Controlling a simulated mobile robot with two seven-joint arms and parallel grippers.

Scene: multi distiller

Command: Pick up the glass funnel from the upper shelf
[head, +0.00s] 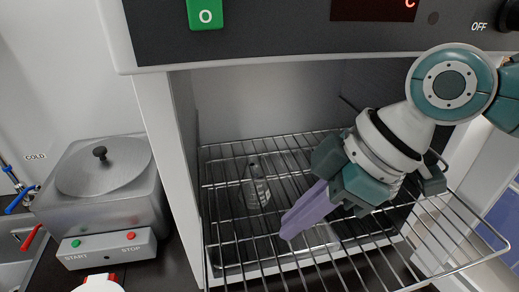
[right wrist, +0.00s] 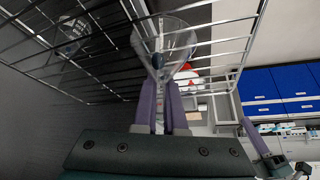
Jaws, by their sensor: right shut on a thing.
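The glass funnel (right wrist: 165,50) is clear, and its wide cone shows just past the fingertips in the right wrist view. My right gripper (right wrist: 160,105) is shut on its narrow part, with a purple finger on each side. In the head view my right gripper (head: 291,232) reaches into the open cabinet, its purple fingers low over the wire shelf (head: 225,250). There the funnel is mostly hidden by the fingers and hard to make out. I cannot tell whether it touches the wires.
Another clear glass vessel (head: 257,190) stands on the shelf, left of my right gripper. The cabinet's left wall (head: 172,160) and top edge bound the opening. A metal distiller (head: 103,185) with a lid stands on the left. The shelf front sticks out.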

